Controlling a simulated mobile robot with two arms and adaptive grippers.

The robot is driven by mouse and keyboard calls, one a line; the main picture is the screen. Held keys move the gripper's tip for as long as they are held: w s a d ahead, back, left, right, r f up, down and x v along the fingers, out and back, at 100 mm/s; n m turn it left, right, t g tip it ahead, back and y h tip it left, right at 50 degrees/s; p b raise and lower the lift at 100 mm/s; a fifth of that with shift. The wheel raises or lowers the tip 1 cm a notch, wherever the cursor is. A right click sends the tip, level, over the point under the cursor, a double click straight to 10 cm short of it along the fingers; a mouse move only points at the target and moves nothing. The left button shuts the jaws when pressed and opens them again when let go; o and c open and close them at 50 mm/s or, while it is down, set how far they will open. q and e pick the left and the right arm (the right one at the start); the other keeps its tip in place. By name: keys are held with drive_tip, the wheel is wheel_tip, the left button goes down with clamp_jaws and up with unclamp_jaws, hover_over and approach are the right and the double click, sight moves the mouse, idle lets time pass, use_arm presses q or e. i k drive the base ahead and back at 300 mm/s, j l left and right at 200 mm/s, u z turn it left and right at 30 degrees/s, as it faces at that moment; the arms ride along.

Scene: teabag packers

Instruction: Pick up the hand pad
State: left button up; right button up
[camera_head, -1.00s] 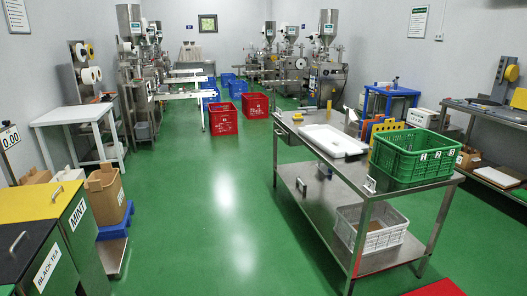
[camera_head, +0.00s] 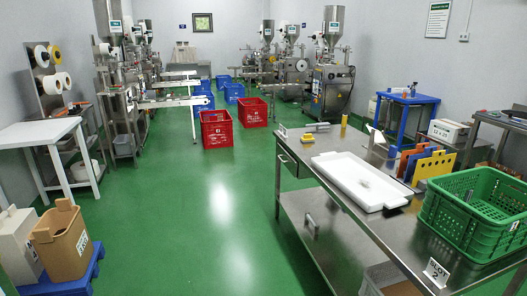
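Neither of my grippers is in view. I cannot tell for sure which thing is the hand pad. On the steel table (camera_head: 330,205) at the right, a small grey block (camera_head: 317,127) lies near the far end. A small yellow upright piece (camera_head: 344,119) stands beside it. A small grey item (camera_head: 310,224) rests on the table's lower shelf.
A white tray (camera_head: 335,182) and a green crate (camera_head: 470,228) stand on the steel table. Red crates (camera_head: 216,141) and blue crates (camera_head: 233,94) sit on the floor further back. A white table (camera_head: 40,133) and cardboard boxes (camera_head: 66,246) are at the left. The green floor between is clear.

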sight(307, 137)
drive_tip(key=i, duration=0.95)
drive_tip(key=i+z, duration=0.1)
drive_tip(key=i, duration=0.85)
drive_tip(key=i+j, duration=0.2)
drive_tip(key=i, duration=0.75)
drive_tip(key=i+j+z, duration=0.1)
drive_tip(key=i, duration=0.9)
